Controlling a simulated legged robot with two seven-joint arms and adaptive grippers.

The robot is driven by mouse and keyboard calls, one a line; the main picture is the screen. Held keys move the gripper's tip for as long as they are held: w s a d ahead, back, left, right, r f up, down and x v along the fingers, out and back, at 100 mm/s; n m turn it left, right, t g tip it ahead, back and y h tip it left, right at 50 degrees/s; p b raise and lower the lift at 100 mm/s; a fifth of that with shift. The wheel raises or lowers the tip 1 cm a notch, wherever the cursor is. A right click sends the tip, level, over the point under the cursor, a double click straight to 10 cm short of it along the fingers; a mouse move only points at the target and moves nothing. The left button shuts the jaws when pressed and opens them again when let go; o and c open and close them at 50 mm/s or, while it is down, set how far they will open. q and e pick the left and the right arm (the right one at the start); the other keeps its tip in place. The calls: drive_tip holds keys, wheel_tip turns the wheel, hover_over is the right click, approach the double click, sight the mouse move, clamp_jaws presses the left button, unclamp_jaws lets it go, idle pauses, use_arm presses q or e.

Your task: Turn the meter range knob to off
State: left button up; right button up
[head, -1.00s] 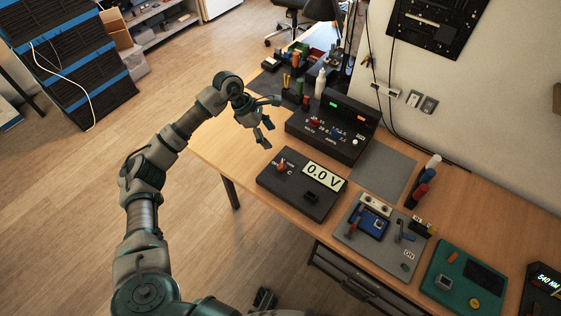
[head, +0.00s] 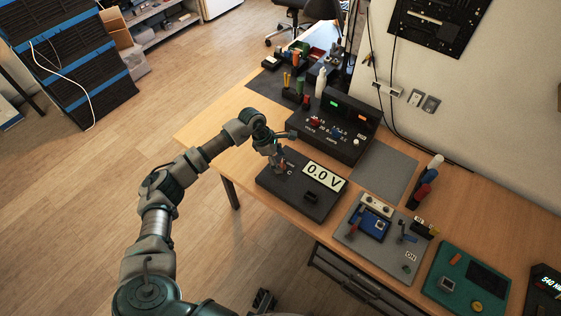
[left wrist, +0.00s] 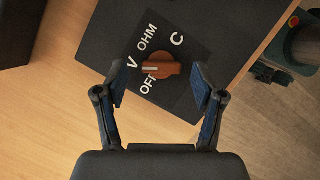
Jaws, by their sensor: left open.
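The meter (head: 322,208) is a dark box on the wooden bench, with a display reading 0.0 V. In the left wrist view its orange range knob (left wrist: 168,69) sits among the labels V, OHM, C and OFF. The knob's white mark points left, between V and OFF. My left gripper (left wrist: 158,74) is open, with one finger on each side of the knob and a gap visible on both sides. In the head view the left gripper (head: 278,165) is over the meter's left end and mostly hides the knob. My right gripper is not in view.
A power supply (head: 333,130) with lit displays stands behind the meter. A grey board (head: 377,262) with a blue module and levers lies to the right, then a green board (head: 466,280). Bare bench (head: 215,130) lies left of the meter.

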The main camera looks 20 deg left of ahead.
use_arm(q)
drive_tip(key=shift+d+f, duration=0.25)
drive_tip(key=shift+f, duration=0.25)
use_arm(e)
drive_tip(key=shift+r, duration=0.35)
use_arm(q)
drive_tip(key=shift+c, duration=0.3)
drive_tip(key=shift+r, duration=0.1)
drive_tip(key=c, duration=1.1)
